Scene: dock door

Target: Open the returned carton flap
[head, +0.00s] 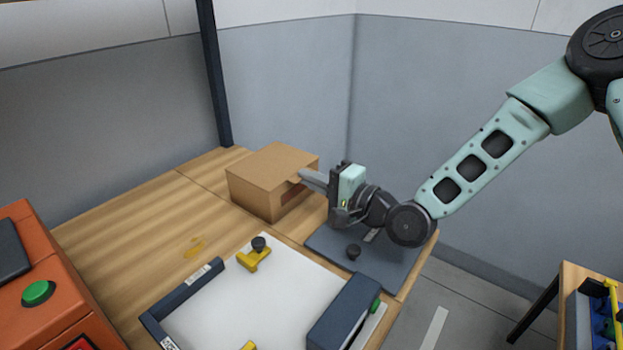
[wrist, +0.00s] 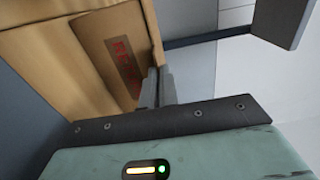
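The brown cardboard carton (head: 254,188) stands on the wooden table, left of my gripper (head: 303,178). Its top flap (head: 276,158) lies flat and looks closed in the head view. In the wrist view, the carton's side panel (wrist: 105,60) carries red lettering, and the flap's edge (wrist: 154,38) runs down to my fingers. My gripper (wrist: 159,87) has its two grey fingers close together, one on each side of that edge, and looks shut on it. The fingertips' exact contact is small and partly hidden.
A white board (head: 255,300) with dark rails and yellow clamps (head: 254,261) lies in front. An orange box (head: 50,290) with a green button stands left. The table left of the carton is mostly clear.

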